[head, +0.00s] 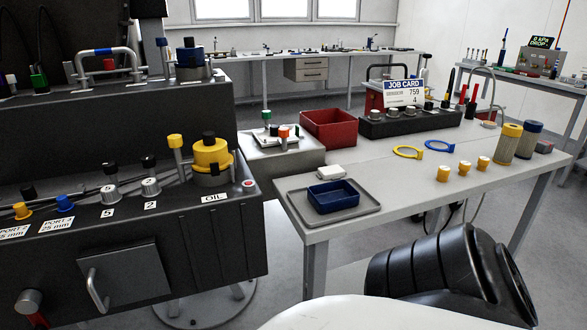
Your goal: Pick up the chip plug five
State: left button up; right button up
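On the dark machine at left, a tag reading 5 (107,213) sits in front of a small grey knurled plug (110,194), which is seated on the sloped top. A similar grey plug (150,188) stands to its right, behind a tag reading 2. No label names either one a chip plug. Neither of my grippers is in view, and no gripper touches the plugs. Only a black ribbed part, seemingly of my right arm, shows at the lower right.
A yellow-capped OIL filler (211,160) stands right of the plugs. Yellow (21,210) and blue (64,203) port caps lie left. The grey table (400,195) holds a blue tray (333,196), a red bin (329,128) and a black rack (410,123). Its front middle is clear.

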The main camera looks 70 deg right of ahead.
aim_at(110, 196)
jog(key=i, duration=0.5)
jog(key=z, duration=2.65)
jog(key=i, duration=0.5)
jog(key=z, duration=0.1)
jog(key=k, duration=0.5)
jog(key=u, duration=2.8)
jog(key=k, duration=0.8)
jog(key=z, duration=1)
jog(key=i, duration=1)
